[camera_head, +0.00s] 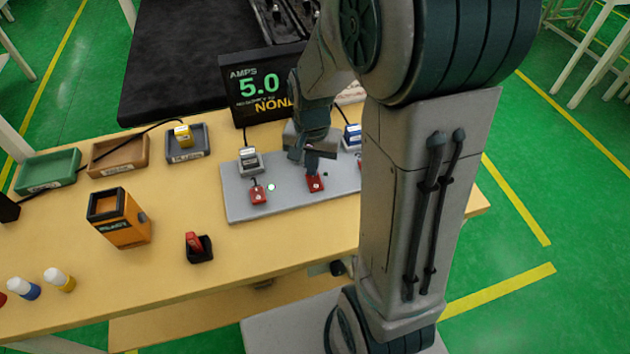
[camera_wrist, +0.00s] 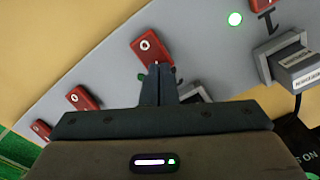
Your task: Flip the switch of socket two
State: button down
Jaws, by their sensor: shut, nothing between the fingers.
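A grey socket strip (camera_head: 240,206) lies on the wooden table with a row of red switches. The red switch second from the left (camera_head: 316,183) sits directly below my gripper (camera_head: 312,168). In the wrist view, the same switch (camera_wrist: 147,46) shows a white round mark. My closed fingertips (camera_wrist: 158,72) are at its near end; whether they touch it I cannot tell. The lamp beside it (camera_wrist: 141,77) looks dark green, unlit. The first socket's switch (camera_head: 258,193) has a bright green lamp (camera_head: 271,187) and a grey plug (camera_head: 250,159) behind it.
A display (camera_head: 262,85) behind the strip reads AMPS 5.0 and NONE. Left are trays (camera_head: 48,171), an orange holder (camera_head: 120,218) and a small red-and-black item (camera_head: 198,248). My arm hides the strip's right end.

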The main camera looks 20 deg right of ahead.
jog(key=shift+f+b, duration=0.3)
jog(key=shift+f, duration=0.15)
jog(key=shift+r, duration=0.15)
jog(key=shift+r+p, duration=2.75)
jog(key=shift+r, duration=0.65)
jog(key=shift+r, duration=0.1)
jog(key=s+a+r+n+t, duration=0.1)
jog(key=s+r+n+t, duration=0.2)
jog(key=s+r+n, duration=0.3)
jog(key=s+r, duration=0.4)
jog(key=s, duration=0.2)
jog(key=shift+s+r+n, duration=0.15)
jog(key=shift+r+n, duration=0.15)
